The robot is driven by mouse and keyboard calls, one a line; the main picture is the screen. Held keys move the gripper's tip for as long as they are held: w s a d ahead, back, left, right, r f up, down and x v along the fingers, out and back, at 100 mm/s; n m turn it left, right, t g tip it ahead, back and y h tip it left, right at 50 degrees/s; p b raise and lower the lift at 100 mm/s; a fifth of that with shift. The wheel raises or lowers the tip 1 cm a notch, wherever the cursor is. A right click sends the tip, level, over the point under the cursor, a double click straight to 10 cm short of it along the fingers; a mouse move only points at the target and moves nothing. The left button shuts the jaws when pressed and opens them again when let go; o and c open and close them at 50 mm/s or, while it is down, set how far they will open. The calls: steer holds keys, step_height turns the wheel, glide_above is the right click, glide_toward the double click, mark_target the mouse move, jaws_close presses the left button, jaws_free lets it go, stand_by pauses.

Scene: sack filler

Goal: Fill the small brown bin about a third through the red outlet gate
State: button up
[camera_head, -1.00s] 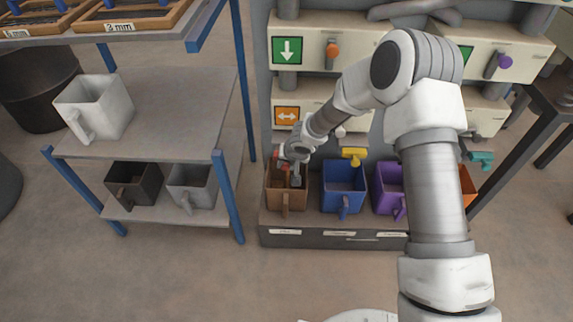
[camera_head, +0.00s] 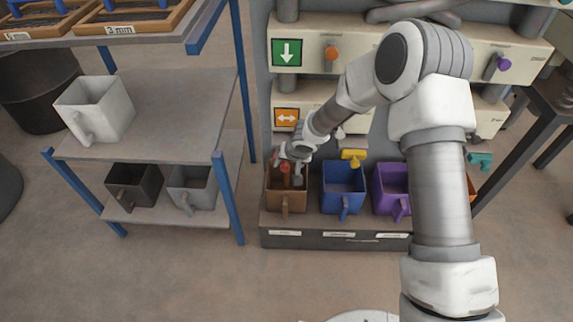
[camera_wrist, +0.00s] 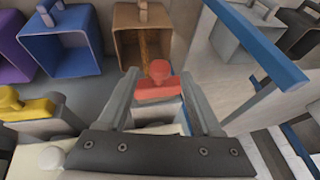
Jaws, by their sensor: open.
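The small brown bin (camera_head: 285,207) stands upright on the low grey ledge at the left end of the row of bins. In the wrist view the brown bin (camera_wrist: 124,14) lies just beyond my fingertips, with a narrow brown streak inside that looks like material. Its fill level cannot be read. The red outlet gate handle (camera_wrist: 158,88) sits between my two open fingers, above the bin's near edge. My gripper (camera_wrist: 160,77) is open around it, and contact cannot be told. In the head view the gripper (camera_head: 292,168) is small and partly hidden at the bin.
A blue bin (camera_head: 344,199) and a purple bin (camera_head: 379,186) stand right of the brown one. A yellow handle (camera_head: 354,154) is above the blue bin. A blue-posted shelf (camera_head: 229,195) stands close on the left, holding grey and dark bins. The floor in front is clear.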

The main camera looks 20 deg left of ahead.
steer(key=p+v, duration=0.5)
steer(key=v, duration=1)
steer(key=shift+r, duration=0.2)
steer(key=shift+s, duration=0.1)
jaws_close()
steer(key=shift+f, duration=0.1)
stand_by(0.4)
steer(key=a+f+b, duration=0.4)
steer(key=f+b, duration=0.7)
steer(key=f, duration=0.6)
steer(key=shift+f+b, duration=0.3)
steer(key=shift+b, duration=0.05)
